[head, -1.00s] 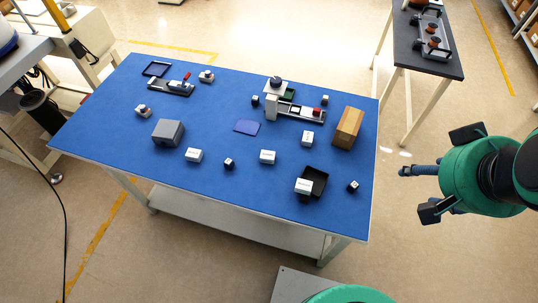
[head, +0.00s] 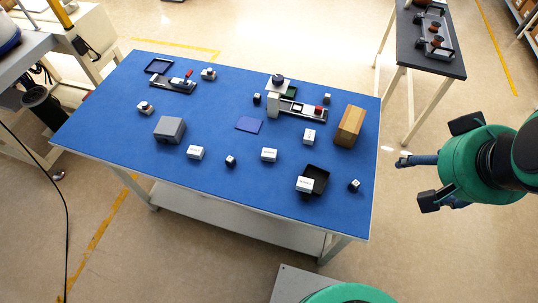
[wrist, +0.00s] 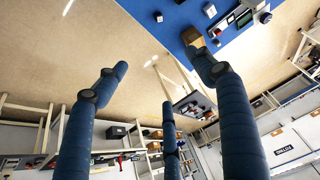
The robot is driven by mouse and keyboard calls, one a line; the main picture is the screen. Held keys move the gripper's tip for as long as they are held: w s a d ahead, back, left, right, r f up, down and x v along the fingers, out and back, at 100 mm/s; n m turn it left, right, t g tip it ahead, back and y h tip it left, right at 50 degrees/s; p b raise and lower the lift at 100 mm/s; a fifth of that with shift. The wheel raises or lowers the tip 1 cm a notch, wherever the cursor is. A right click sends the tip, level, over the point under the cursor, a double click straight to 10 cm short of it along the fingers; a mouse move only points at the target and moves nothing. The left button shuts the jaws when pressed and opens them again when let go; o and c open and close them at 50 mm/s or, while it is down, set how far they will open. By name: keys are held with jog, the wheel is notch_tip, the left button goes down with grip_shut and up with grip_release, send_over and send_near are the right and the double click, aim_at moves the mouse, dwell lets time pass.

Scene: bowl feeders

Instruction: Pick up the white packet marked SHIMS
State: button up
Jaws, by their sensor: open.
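Several white packets with small dark print lie on the blue table: one at the front left (head: 195,153), one near the front middle (head: 269,155), one at the right (head: 309,137), and one on a black tray (head: 320,176) at the front right (head: 304,184). The print is too small to tell which reads SHIMS. My gripper (head: 418,176) is off the table's right side, open and empty, its fingers pointing left. In the wrist view my gripper (wrist: 160,78) shows three spread blue fingers with nothing between them.
The blue table (head: 100,122) also holds a wooden block (head: 349,126) near its right edge, a grey box (head: 169,130), small dark cubes and two fixtures. A dark side table (head: 432,62) stands at the back right. Open floor lies between the tables.

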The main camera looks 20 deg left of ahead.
jog(key=w+a+f+g, duration=0.2)
jog(key=w+a, duration=0.6)
jog(key=w, duration=0.5)
jog(key=n+g+p, duration=0.1)
jog(key=g+p, duration=0.1)
jog(key=g, duration=0.1)
send_over(269, 152)
notch_tip(269, 152, down, 32)
jog(key=shift+f+b, duration=0.9)
jog(key=shift+f, duration=3.35)
jog(key=shift+f, duration=0.15)
